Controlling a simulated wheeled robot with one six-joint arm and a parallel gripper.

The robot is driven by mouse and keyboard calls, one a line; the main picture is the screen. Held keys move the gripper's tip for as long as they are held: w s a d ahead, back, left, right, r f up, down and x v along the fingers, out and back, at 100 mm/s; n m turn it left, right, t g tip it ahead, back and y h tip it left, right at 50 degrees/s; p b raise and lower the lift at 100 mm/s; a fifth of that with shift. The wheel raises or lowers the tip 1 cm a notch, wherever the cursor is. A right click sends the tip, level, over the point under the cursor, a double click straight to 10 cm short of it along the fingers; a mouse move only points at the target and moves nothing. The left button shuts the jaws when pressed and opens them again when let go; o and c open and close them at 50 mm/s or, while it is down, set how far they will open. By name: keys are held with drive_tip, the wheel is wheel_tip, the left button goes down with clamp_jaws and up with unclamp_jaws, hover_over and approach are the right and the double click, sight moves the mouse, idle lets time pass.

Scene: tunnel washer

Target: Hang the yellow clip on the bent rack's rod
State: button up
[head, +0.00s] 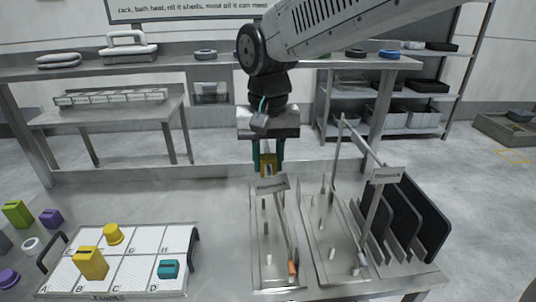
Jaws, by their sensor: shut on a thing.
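My gripper (268,165) points down above the back part of the left rack (268,225), its teal fingers shut on the yellow clip (268,160). The clip is partly hidden between the fingers, just behind and above the left rack's small label plate (271,185). A leaning post with an orange piece (292,268) at its foot stands on this rack. The right rack (325,245) has two posts, a rod (362,140) running between their tops and another label plate (385,175). I cannot read the labels or tell whether the clip touches a rod.
A lettered white tray (190,285) at front left holds a yellow block (90,263), a yellow cylinder (113,234) and a teal block (168,268). Green and purple pieces lie left of it. Dark upright panels (425,220) stand at right. Bare table lies between tray and racks.

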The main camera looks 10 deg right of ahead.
drive_tip(key=shift+f, duration=0.35)
idle(0.5)
drive_tip(key=o, duration=1)
wheel_tip(320, 180, up, 7)
drive_tip(key=shift+r, duration=0.15)
drive_tip(key=shift+t, duration=0.7)
drive_tip(key=s+d+f, duration=0.2)
drive_tip(key=s+d, duration=0.4)
drive_tip(key=d, duration=0.1)
drive_tip(key=s+d+f, duration=0.3)
drive_tip(key=s+d, duration=0.4)
drive_tip(key=s+d+f, duration=0.2)
drive_tip(key=s+d, duration=0.4)
drive_tip(key=s, duration=0.1)
drive_tip(key=shift+s+d+f, duration=0.2)
drive_tip(key=shift+d+f, duration=0.15)
drive_tip(key=shift+d, duration=0.05)
